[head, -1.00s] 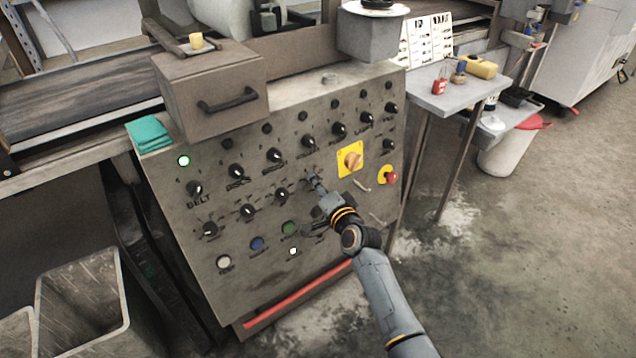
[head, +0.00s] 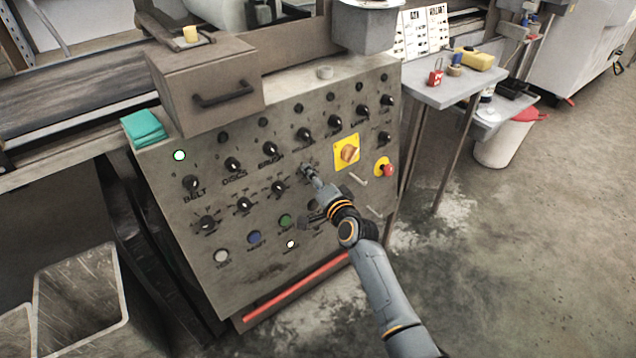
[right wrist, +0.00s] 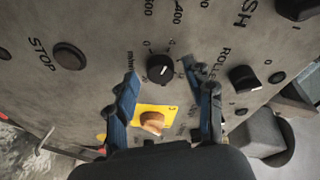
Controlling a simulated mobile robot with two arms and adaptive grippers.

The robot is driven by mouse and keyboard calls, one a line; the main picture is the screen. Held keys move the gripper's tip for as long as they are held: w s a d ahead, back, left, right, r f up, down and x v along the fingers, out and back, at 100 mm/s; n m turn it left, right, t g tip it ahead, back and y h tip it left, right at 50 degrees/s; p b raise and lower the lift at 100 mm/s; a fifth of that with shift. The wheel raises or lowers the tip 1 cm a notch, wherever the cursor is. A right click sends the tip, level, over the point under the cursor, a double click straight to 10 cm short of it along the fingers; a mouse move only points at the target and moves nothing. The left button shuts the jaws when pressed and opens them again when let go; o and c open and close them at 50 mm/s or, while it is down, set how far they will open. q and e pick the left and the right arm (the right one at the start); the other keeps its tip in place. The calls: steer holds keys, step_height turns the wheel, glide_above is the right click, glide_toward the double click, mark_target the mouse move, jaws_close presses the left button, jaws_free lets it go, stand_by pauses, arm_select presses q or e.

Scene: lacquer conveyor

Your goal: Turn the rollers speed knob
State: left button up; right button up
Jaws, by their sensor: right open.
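The rollers speed knob (right wrist: 160,68) is a round black knob with a white mark. In the right wrist view it lies ahead, between my open fingers, below the rollers switch knob (right wrist: 245,78) of the sloped grey control panel (head: 180,235). My right gripper (right wrist: 171,82) is open, with one blue finger on each side of the knob. I cannot tell whether the fingers touch it. In the head view my right gripper (head: 308,172) is at the panel, in line with the lower row of knobs, and hides this knob. My left gripper is not in view.
A yellow plate with an orange rotary switch (head: 347,152) and a red emergency button (head: 389,170) sit right of my gripper. Other black knobs (head: 278,187) and coloured push buttons (head: 254,237) surround it. A small side table (head: 440,95) stands to the right.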

steer(key=v, duration=1.2)
steer(key=shift+f, duration=0.1)
